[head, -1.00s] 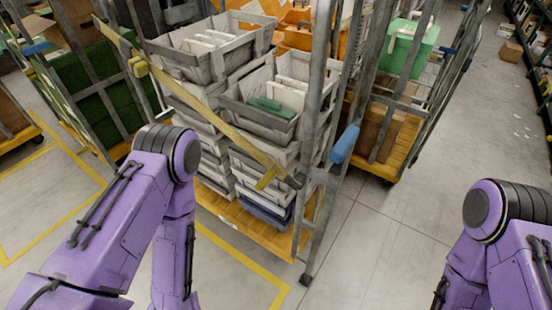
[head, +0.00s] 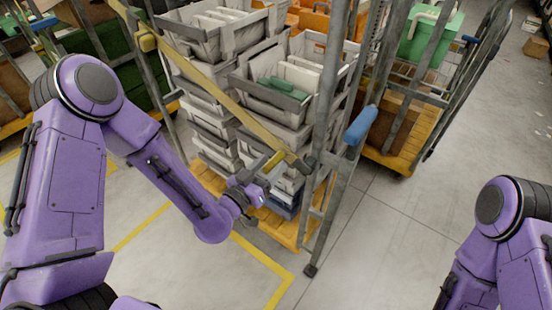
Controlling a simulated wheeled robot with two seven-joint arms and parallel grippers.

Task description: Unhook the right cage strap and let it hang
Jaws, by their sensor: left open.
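A yellow strap (head: 215,93) runs slantwise across the open front of the roll cage, from the upper left down to the right post (head: 326,120). A yellow buckle (head: 147,41) sits near its upper end and a short yellow tab (head: 274,160) near its lower end. The lower end meets a dark fitting at the right post and looks fastened there. My left gripper (head: 264,189) is open, just below the tab in the picture and apparently apart from the strap. Its fingers are small and partly hard to make out. My right gripper is out of view; only that arm shows.
Grey totes (head: 208,141) are stacked in the cage on an orange base (head: 212,178). A blue handle (head: 361,125) sticks out from the right post. Another cage with a green crate (head: 428,35) stands behind right.

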